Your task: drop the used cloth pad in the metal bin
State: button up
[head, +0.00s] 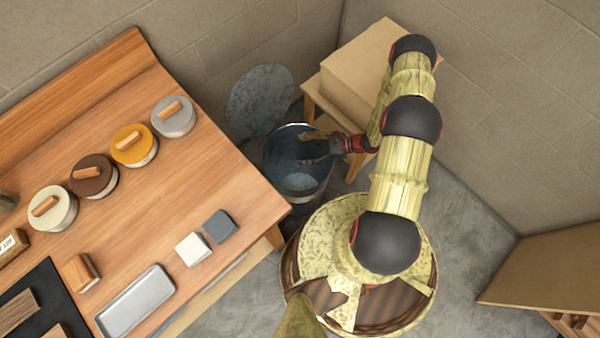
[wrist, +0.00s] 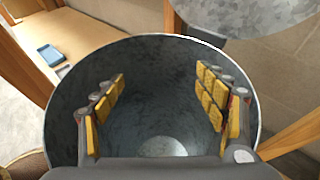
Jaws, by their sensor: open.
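The metal bin (head: 299,183) stands on the floor past the bench's right end, open at the top. Its wall and rim also fill the middle of the wrist view (wrist: 65,115). My gripper (head: 311,148) is at the bin's mouth, pointing down into it. In the wrist view my gripper (wrist: 161,82) has its yellow-padded fingers wide apart with nothing between them. I see no cloth pad in the part of the bin that shows; a pale round patch is at its bottom. A white block (head: 193,249) and a dark grey block (head: 220,226) lie on the bench; I cannot tell whether either is cloth.
The wooden bench (head: 185,195) carries several lidded round pots and a grey tray (head: 135,300). A round metal lid (head: 259,99) leans by the wall behind the bin. A cardboard box (head: 355,75) sits on a wooden stand to the right. Walls close the corner.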

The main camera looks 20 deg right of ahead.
jog(key=v, duration=1.2)
jog(key=shift+f, duration=0.1)
jog(key=s+a+r+n+g, duration=0.2)
jog(key=s+r+n+g, duration=0.25)
jog(key=s, duration=0.35)
notch_tip(320, 180, up, 24)
jog(key=s+d+n+g+h, duration=0.15)
jog(key=n+g+h, duration=0.25)
jog(key=n+h, duration=0.5)
jog(key=s+a+r+n+t+h, duration=0.1)
jog(key=a+r+n+t, duration=0.3)
jog(key=r, duration=0.9)
jog(key=s+a+r+n+t+h, duration=0.2)
jog(key=a+r+n+t, duration=0.2)
jog(key=a+r, duration=0.3)
notch_tip(320, 180, up, 6)
jog(key=shift+s+f+n, duration=0.15)
jog(key=shift+s+n, duration=0.2)
jog(key=shift+n, duration=0.4)
